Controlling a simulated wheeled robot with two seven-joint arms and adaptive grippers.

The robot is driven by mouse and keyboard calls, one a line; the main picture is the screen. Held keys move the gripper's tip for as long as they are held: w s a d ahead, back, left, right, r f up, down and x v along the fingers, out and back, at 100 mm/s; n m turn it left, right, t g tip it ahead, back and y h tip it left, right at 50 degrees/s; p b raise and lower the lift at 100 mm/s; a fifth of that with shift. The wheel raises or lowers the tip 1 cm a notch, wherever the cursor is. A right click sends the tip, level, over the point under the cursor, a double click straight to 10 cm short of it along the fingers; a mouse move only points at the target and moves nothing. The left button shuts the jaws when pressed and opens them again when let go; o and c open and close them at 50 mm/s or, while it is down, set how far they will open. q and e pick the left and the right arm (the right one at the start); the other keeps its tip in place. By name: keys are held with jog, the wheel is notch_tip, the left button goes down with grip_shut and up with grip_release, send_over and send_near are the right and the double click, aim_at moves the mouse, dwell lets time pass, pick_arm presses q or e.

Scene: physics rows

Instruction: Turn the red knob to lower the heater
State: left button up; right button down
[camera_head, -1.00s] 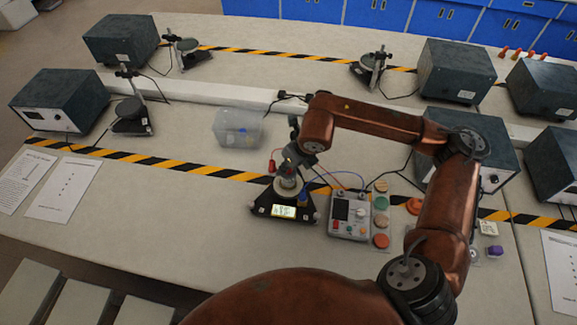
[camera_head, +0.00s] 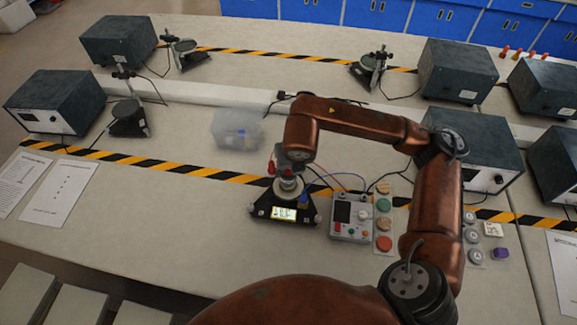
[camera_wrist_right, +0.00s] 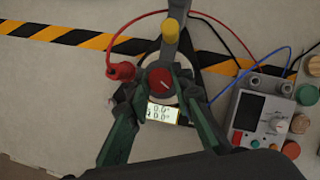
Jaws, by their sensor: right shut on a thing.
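The device's small lit display (camera_wrist_right: 163,113) is just below the knob. My right gripper (camera_wrist_right: 158,86) has its dark green fingers on both sides of the knob and is shut on it. In the head view my right wrist hides the knob, and the gripper is hard to make out. My left gripper is not in view.
A grey control box (camera_head: 351,218) with a dark screen stands close to the right, beside colored discs (camera_head: 383,223). A red plug (camera_wrist_right: 122,71) and several cables lie near the device. A clear bin (camera_head: 236,128) stands behind. The table front left is free.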

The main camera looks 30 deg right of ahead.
jog(key=c, duration=1.7)
grip_release()
jog(key=v, duration=1.2)
jog(key=shift+a, duration=0.1)
